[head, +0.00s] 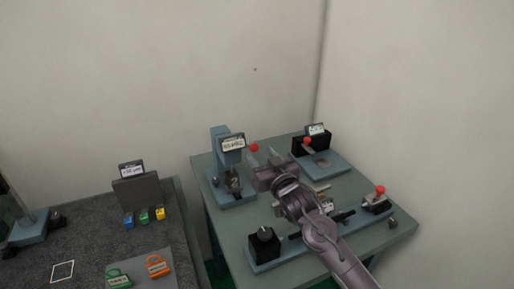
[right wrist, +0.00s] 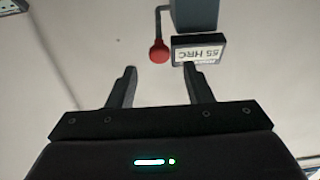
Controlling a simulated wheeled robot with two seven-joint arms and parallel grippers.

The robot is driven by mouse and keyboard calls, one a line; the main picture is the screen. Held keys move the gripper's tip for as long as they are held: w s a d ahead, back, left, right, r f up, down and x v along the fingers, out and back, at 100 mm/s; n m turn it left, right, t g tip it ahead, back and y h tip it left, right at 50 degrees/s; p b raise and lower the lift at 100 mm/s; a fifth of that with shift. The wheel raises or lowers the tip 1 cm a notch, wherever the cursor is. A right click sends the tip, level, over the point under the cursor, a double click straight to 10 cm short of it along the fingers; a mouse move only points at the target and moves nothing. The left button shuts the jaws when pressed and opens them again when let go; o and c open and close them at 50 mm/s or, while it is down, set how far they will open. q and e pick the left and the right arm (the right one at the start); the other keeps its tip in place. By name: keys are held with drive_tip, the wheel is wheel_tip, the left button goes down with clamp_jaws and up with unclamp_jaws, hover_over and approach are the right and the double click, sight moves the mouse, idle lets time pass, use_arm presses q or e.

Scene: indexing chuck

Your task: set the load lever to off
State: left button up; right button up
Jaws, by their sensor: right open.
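The load lever has a red ball knob (head: 254,147) on the right side of the blue-grey tester (head: 219,140), by its display (head: 232,143). In the right wrist view the knob (right wrist: 159,53) hangs at the end of a thin bent rod, beside the display reading 55 HRC (right wrist: 198,50). My right gripper (head: 262,156) is open and empty close to the knob. In the right wrist view its two fingers (right wrist: 159,70) point toward the knob, which shows in line with the gap between them. I cannot tell whether they touch it. My left gripper is out of view.
A black unit with another red knob (head: 307,140) stands at the back right of the green-grey table (head: 206,180). A base plate with a red-topped clamp (head: 379,190) lies in front. A dark bench (head: 85,235) at left holds padlocks and small coloured blocks.

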sight(255, 148)
drive_tip(key=x, duration=0.2)
drive_tip(key=shift+w+a, duration=0.1)
drive_tip(key=shift+w, duration=0.15)
drive_tip(key=shift+w+a+f+p, duration=0.1)
drive_tip(key=shift+w+a+p, duration=0.15)
drive_tip(key=shift+w, duration=0.35)
drive_tip(key=shift+d, duration=0.1)
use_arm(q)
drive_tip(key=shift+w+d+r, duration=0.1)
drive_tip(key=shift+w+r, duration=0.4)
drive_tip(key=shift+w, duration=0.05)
use_arm(e)
clamp_jaws()
